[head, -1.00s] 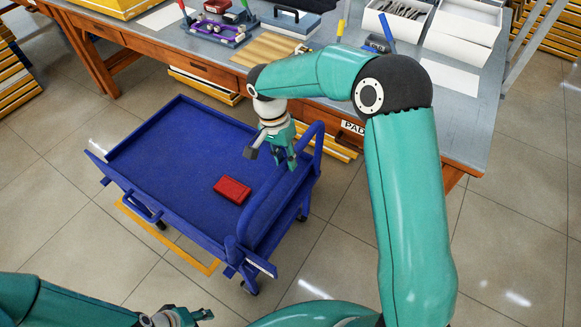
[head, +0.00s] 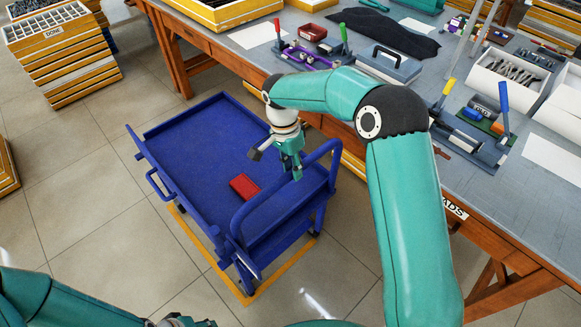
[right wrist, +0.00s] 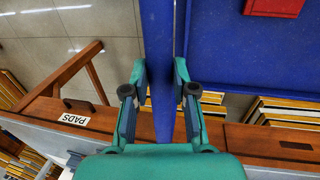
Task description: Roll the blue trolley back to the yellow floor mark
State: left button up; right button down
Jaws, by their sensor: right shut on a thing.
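The blue trolley (head: 200,150) stands on the floor left of the workbench, with a red box (head: 244,186) on its deck. The yellow floor mark (head: 285,264) shows as a line along the trolley's handle end and along its near long side (head: 195,239). The trolley's handle end is close inside the mark's corner; the far part of the mark is hidden. My right gripper (head: 292,172) is shut on the trolley's push handle (head: 322,152); in the right wrist view the blue bar (right wrist: 158,70) runs between the fingers. My left gripper (head: 185,322) is cut off at the bottom edge.
The workbench (head: 480,190) with trays and tools runs along the right, close to the trolley's far side. Stacked yellow-edged trays (head: 60,50) stand at the upper left. The tiled floor left of the trolley is clear.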

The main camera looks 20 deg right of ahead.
pick_arm(q)
jog(key=shift+w+r, duration=0.15)
jog(key=shift+w, duration=0.25)
pick_arm(e)
jog(key=shift+w+a, duration=0.1)
jog(key=shift+w, duration=1.05)
pick_arm(q)
jog(key=shift+d, duration=0.1)
pick_arm(e)
jog(key=shift+r, duration=0.1)
jog(key=c, duration=0.9)
grip_release()
jog(key=shift+c, duration=0.2)
jog(key=shift+s+a, duration=0.1)
pick_arm(q)
jog(key=shift+s, duration=0.15)
pick_arm(e)
notch_tip(320, 180, up, 12)
jog(key=w, duration=0.2)
jog(key=shift+a+f, duration=0.2)
jog(key=shift+a, duration=0.2)
jog(key=shift+w, duration=0.1)
